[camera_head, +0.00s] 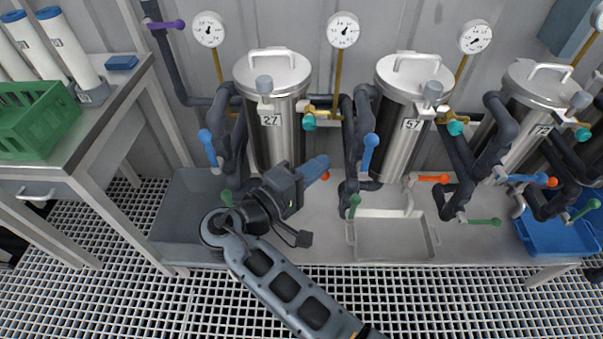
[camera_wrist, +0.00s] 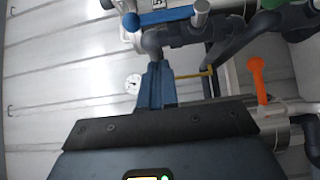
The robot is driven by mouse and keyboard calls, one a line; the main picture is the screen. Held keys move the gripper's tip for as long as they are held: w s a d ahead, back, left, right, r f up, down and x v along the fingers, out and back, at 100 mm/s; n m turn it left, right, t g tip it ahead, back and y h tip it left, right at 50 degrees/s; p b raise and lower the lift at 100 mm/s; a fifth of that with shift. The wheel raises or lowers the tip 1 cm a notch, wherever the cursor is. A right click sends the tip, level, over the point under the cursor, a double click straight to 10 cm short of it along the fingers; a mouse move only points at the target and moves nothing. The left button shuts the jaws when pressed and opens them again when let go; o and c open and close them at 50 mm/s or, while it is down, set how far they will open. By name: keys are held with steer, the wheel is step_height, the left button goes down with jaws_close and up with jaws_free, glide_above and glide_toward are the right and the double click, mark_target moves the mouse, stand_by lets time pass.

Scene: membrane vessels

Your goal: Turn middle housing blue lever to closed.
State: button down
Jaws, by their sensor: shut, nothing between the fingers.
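The middle housing (camera_head: 399,110) is a steel vessel labelled 57. A blue lever (camera_head: 369,152) stands nearly upright on the dark pipe just left of it. My gripper (camera_head: 322,163) is shut and empty, left of that lever and apart from it, in front of the gap between housings 27 and 57. In the wrist view my shut blue fingers (camera_wrist: 157,75) point up the picture. A blue lever with a ball end (camera_wrist: 160,18) lies across the top there, beyond the fingertips, near a partly cut-off label. I cannot tell for certain which housing it belongs to.
Housing 27 (camera_head: 273,120) stands left and housing 72 (camera_head: 530,105) right. Dark pipes, green levers (camera_head: 354,206) and orange levers (camera_head: 433,179) crowd the space around the vessels. In the wrist view an orange handle (camera_wrist: 257,80) is right of my fingers. A grey tray (camera_head: 393,238) sits below.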

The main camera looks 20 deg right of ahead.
mark_target(367, 158)
steer(key=d+p, duration=0.1)
steer(key=d, duration=0.5)
steer(key=shift+d+p, duration=0.35)
steer(key=shift+d, duration=0.05)
steer(key=shift+w, duration=0.15)
steer(key=shift+d+r, duration=0.1)
steer(key=shift+d, duration=0.1)
